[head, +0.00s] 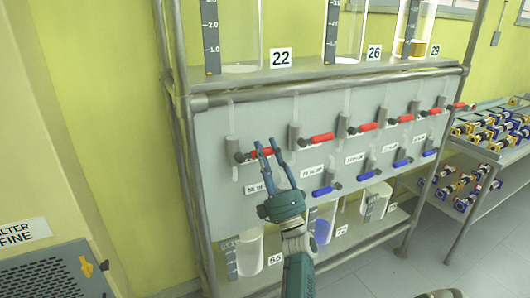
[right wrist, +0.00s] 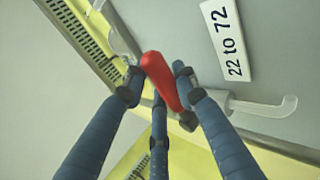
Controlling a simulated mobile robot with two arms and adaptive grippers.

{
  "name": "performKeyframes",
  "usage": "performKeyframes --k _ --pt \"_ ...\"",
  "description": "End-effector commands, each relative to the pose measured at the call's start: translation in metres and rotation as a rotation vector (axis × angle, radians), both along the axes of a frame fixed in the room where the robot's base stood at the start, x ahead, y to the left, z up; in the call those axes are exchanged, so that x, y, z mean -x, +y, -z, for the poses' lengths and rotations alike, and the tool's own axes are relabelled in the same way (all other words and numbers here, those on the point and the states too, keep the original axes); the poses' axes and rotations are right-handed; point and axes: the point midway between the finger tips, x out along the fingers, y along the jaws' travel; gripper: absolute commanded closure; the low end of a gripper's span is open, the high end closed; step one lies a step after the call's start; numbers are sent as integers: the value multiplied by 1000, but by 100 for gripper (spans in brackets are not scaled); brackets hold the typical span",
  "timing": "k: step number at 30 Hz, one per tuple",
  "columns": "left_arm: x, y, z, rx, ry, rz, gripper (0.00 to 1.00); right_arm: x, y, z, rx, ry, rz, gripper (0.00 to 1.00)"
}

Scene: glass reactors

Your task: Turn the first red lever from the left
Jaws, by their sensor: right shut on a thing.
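The first red lever from the left (head: 261,153) sits on the grey panel (head: 215,125), at the left end of the upper row. Its handle points right, roughly level, in the head view. My right gripper (head: 267,149) reaches up to it from below, and its fingers partly cover the handle. In the right wrist view the red handle (right wrist: 160,76) lies between the blue fingertips of my right gripper (right wrist: 158,82), which is shut on it. My left gripper is not in view.
Several other red levers (head: 322,138) continue to the right, with blue levers (head: 322,191) below. Glass cylinders (head: 238,35) stand on the shelf above. A metal frame post (head: 187,150) stands left of the panel. A table with parts (head: 500,122) stands at right.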

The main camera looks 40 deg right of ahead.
Motion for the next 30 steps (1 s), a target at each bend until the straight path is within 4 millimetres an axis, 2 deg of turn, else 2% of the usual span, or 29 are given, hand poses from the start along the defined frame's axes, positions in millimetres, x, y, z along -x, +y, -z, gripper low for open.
performKeyframes --k 2,3,5,15,24,30 --pt "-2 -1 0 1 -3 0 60 0 0 2 -8 1 -2 100" --pt "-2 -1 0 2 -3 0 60 0 0 2 -9 2 -3 64" --pt "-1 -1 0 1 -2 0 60 0 0 2 -8 1 -3 53" --pt "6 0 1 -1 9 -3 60 2 0 4 -5 2 -1 53" --pt "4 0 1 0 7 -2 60 33 9 38 -7 5 -2 53" --pt "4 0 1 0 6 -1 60 48 13 53 -7 3 -3 53"
